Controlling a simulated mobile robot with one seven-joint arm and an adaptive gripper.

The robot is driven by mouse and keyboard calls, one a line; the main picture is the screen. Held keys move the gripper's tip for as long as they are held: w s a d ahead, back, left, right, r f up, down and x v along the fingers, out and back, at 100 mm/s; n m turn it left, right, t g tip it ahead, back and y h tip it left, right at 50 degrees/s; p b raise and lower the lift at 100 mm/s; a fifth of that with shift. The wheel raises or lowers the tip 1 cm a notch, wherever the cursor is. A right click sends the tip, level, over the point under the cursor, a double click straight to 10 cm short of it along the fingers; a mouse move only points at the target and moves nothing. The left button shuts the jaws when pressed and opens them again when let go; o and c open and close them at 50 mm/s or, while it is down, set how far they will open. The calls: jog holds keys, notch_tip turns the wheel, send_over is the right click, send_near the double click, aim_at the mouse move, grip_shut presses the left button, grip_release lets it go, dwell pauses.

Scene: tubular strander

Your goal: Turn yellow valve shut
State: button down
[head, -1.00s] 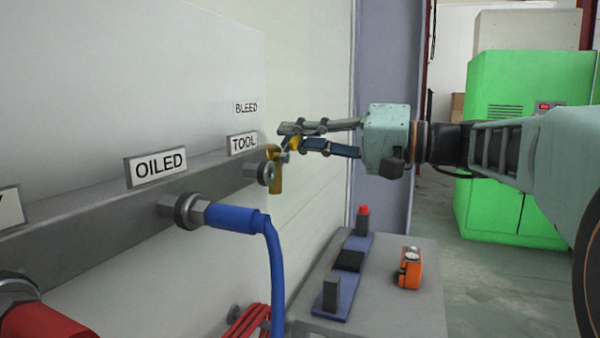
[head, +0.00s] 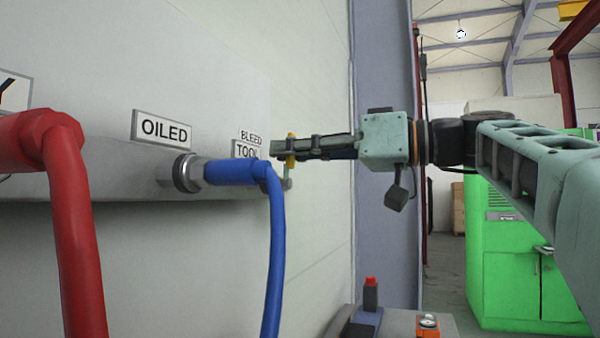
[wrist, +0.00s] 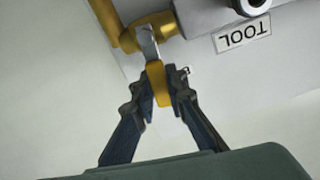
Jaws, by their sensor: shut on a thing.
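The yellow valve is on the grey manifold beside the TOOL label. In the wrist view its yellow body (wrist: 128,40) is at the top, with a short metal lever (wrist: 149,42) leading to a yellow handle grip (wrist: 159,84). My gripper (wrist: 158,90) is shut on that handle grip, one dark finger on each side. In the head view my gripper (head: 286,147) reaches in from the right, and the handle grip (head: 291,159) shows at its fingertips. The fingers overlap there, and the valve body is mostly hidden behind the blue hose fitting.
A blue hose (head: 274,270) hangs from the OILED port left of the valve. A thick red hose (head: 78,235) hangs further left. A bench (head: 400,321) stands low below my gripper, and a green cabinet (head: 500,270) stands at the right.

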jog(key=shift+s+a+n+b, duration=0.15)
jog(key=shift+s+n+b, duration=0.2)
jog(key=shift+n+b, duration=0.4)
jog(key=c, duration=1.9)
grip_release()
jog(key=v, duration=1.2)
jog(key=shift+r, duration=0.1)
